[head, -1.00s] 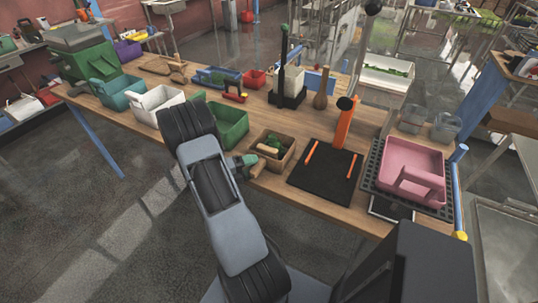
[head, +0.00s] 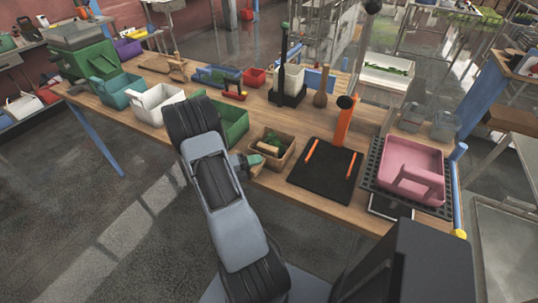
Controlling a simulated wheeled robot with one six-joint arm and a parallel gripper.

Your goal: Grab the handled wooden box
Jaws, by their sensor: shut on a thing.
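The small wooden box (head: 286,159) sits near the front edge of the workbench, in the middle of the head view. It has an open top, a pale wooden piece across it and dark green contents. My gripper (head: 257,161) is at the left side of the box, shut on its near-left wall or handle. My forearm comes up from the bottom of the picture and hides part of the bench to the left. The fingers are small, and their exact contact is partly hidden.
A green bin (head: 235,125) stands close behind and left of the box. A black mat (head: 325,172) with orange bars lies to its right. A pink tray (head: 408,165) is at the right end. White and teal bins stand farther left.

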